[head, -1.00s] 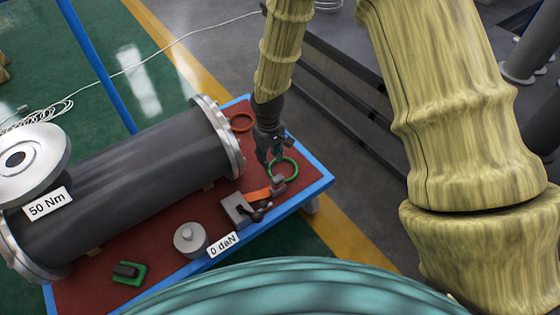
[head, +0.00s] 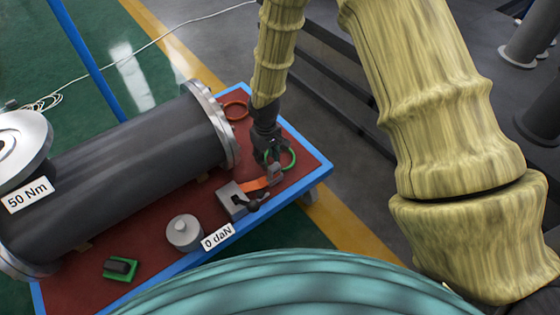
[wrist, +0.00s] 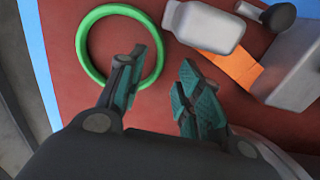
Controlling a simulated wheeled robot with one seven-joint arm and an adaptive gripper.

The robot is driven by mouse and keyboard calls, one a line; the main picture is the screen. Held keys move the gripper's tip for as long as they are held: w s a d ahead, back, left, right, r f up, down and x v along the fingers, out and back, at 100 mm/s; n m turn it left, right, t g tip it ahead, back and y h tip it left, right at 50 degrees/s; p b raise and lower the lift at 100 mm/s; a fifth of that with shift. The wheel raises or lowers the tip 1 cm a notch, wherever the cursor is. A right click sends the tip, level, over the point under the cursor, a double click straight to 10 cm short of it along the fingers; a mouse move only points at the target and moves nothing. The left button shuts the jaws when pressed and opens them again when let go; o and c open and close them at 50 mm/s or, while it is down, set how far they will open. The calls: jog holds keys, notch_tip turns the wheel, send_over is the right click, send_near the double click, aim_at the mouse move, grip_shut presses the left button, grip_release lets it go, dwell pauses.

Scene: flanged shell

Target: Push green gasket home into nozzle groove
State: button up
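The green gasket (head: 293,160) is a thin ring lying flat on the red top of the blue-edged table, near its right end. In the wrist view the gasket (wrist: 82,50) lies at upper left. My gripper (head: 271,160) is just above it. In the wrist view the gripper (wrist: 160,80) has its fingers apart with nothing between them. The left finger overlaps the lower right of the ring, and the right finger is outside it.
A grey block (head: 232,200) with an orange strap (head: 256,184) and a dark knob is close in front. A grey weight (head: 184,233) and a green-based block (head: 120,269) stand farther left. Some red table top is bare.

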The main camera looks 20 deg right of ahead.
notch_tip(320, 180, down, 3)
jog(key=shift+r+b, duration=0.15)
jog(key=shift+b, duration=0.3)
grip_shut()
jog(key=shift+r, duration=0.1)
